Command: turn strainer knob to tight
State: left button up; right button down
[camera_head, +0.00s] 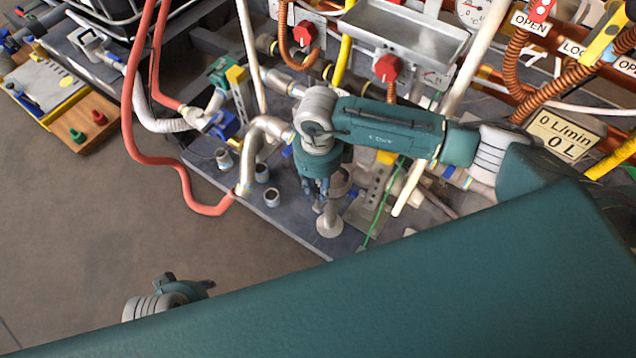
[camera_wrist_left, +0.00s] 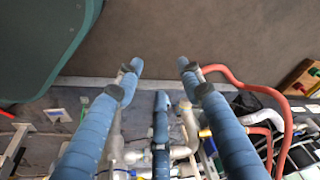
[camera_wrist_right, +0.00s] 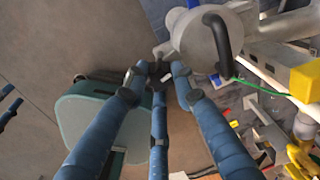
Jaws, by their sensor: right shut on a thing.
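My right gripper (camera_head: 318,203) points down at the front of the pipe board, over a grey metal fitting with a round flange (camera_head: 330,223). In the right wrist view, its fingertips (camera_wrist_right: 159,72) are close around a small grey knob (camera_wrist_right: 161,50) on the side of a rounded grey strainer body (camera_wrist_right: 199,42) with a curved black handle. The knob is partly hidden by the fingers, so its turn position cannot be read. My left gripper (camera_wrist_left: 158,76) is open and empty, with fingers spread. It is partly hidden in the head view.
Red valve knobs (camera_head: 387,68), hoses and copper coils fill the board behind my right arm. A green wire (camera_head: 378,219) runs beside the gripper. A red hose (camera_head: 128,110) loops at left. A wooden board with buttons (camera_head: 88,132) lies at far left. Bare floor (camera_head: 90,230) is clear in front.

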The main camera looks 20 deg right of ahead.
aim_at(318, 188)
pick_arm(q)
jog(key=shift+s+f+p, duration=0.1)
jog(key=shift+f+p, duration=0.2)
jog(key=shift+f, duration=0.95)
pick_arm(e)
jog(key=shift+d+m, duration=0.1)
jog(key=shift+m, duration=1.2)
pick_arm(q)
jog(key=shift+f, duration=0.1)
pick_arm(e)
jog(key=c, duration=1.4)
grip_release()
jog(key=shift+r, duration=0.15)
notch_tip(318, 188, up, 12)
